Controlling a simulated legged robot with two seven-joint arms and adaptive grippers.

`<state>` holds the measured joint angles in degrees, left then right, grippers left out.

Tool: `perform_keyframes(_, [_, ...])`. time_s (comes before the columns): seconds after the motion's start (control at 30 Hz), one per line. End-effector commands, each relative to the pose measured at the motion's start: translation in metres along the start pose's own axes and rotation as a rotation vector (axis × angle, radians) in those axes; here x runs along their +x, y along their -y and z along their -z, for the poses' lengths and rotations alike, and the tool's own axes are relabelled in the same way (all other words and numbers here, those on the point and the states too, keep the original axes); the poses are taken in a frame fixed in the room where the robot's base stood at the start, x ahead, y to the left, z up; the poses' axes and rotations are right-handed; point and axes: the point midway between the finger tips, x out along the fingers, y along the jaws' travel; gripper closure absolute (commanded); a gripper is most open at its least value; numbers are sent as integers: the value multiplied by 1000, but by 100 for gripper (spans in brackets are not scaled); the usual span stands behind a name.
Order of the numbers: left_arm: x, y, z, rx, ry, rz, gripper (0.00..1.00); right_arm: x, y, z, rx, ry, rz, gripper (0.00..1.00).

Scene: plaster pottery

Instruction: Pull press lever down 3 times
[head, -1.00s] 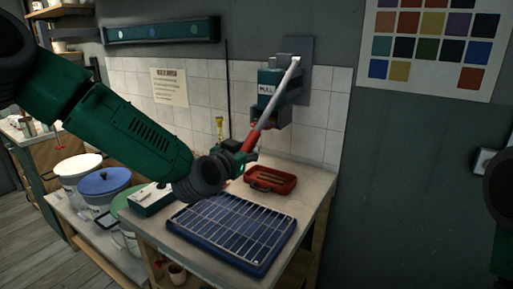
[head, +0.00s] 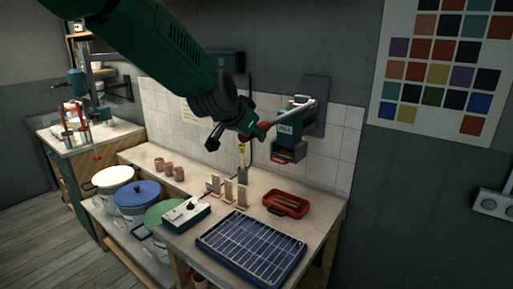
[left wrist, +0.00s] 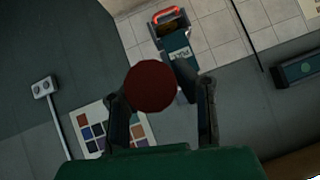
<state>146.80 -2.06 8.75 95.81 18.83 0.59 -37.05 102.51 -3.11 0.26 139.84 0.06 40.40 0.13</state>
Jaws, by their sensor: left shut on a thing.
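The press (head: 288,135) is a teal box with a "PULL" label on a grey wall plate. Its grey lever (head: 290,114) now points out to the left, roughly level and slightly lowered at its red grip end (head: 262,130). My left gripper (head: 254,130) is at that grip and shut on it. In the left wrist view the round dark-red end of the grip (left wrist: 151,88) sits between the fingers, with the press (left wrist: 178,48) behind it. My right gripper is out of view.
Lidded buckets (head: 137,194) stand at the left. A colour chart (head: 440,75) hangs on the right wall.

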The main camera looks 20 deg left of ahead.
Motion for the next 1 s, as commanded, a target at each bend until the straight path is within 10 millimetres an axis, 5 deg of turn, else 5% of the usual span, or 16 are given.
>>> perform_keyframes(0.2, [-14, 4, 20, 12, 55, -8, 100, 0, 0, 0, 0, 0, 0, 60])
perform_keyframes(0.77, [-23, 8, 31, 13, 69, -7, 100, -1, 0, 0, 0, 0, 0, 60])
perform_keyframes(0.8, [-23, 8, 31, 12, 69, -7, 74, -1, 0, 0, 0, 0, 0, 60])
perform_keyframes(0.87, [-23, 8, 32, 12, 68, -6, 54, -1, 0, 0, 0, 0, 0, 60])
perform_keyframes(1.0, [-21, 7, 29, 13, 75, -10, 54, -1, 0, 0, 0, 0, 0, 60])
